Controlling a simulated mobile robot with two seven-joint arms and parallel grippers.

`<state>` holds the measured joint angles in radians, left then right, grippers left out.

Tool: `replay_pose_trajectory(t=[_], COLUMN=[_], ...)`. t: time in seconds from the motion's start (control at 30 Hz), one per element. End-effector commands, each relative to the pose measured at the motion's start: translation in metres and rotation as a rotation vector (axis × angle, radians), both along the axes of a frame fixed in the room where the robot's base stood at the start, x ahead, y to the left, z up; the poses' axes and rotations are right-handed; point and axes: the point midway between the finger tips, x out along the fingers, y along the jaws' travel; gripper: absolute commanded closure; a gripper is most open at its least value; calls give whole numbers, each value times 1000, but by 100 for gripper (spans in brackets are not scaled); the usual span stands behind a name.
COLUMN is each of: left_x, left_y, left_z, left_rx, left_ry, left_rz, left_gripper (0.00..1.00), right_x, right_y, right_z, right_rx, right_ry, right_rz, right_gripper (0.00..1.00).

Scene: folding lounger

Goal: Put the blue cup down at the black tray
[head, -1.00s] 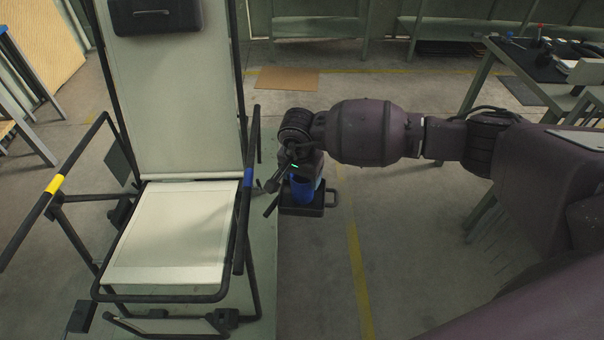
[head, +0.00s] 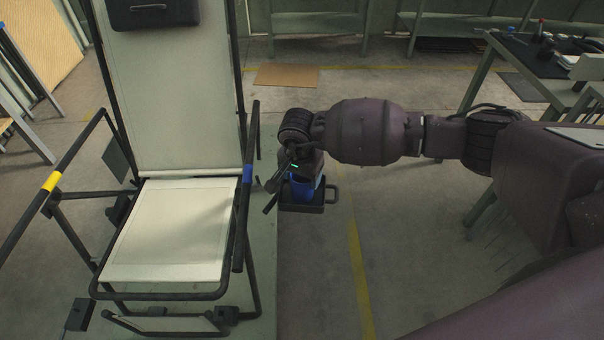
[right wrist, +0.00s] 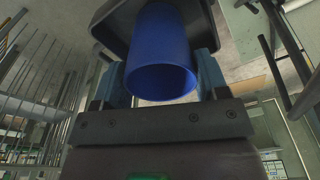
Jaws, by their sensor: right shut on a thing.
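The blue cup (head: 302,189) is held by my right gripper (head: 289,188), right of the lounger. In the right wrist view, the cup (right wrist: 162,60) sits between the two fingers of my right gripper (right wrist: 160,76), which are shut on it. The black tray (head: 303,209) lies directly below the cup in the head view, its loop handle to the right. The tray's rim also shows behind the cup in the right wrist view (right wrist: 115,22). I cannot tell whether the cup's base touches the tray. My left gripper is not in view.
A dark-topped workbench (head: 530,60) stands at the back right. The floor right of the tray is clear.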

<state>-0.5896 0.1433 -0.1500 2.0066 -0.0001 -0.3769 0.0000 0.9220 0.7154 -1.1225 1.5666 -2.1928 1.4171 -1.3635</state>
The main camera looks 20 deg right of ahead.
Motion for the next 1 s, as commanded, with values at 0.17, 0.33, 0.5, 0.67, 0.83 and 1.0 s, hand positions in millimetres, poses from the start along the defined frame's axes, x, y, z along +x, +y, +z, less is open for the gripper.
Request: replay_pose_trajectory(t=[0.17, 0.33, 0.5, 0.67, 0.83, 1.0], left_x=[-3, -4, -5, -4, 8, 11], left_y=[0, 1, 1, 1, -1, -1], left_z=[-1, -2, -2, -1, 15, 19], left_rx=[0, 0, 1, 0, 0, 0], left_ry=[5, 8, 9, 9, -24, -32], left_rz=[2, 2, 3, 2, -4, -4], left_gripper=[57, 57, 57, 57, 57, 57], right_x=[0, 0, 0, 0, -1, -4], right_y=[0, 0, 0, 0, 2, 5], right_z=[0, 0, 0, 0, 30, 63], right_rx=[0, 0, 1, 1, 1, 0], right_ry=[0, 0, 1, 1, -6, -4], right_rz=[0, 0, 0, 0, 2, 1], right_gripper=[13, 3, 3, 3, 3, 3])
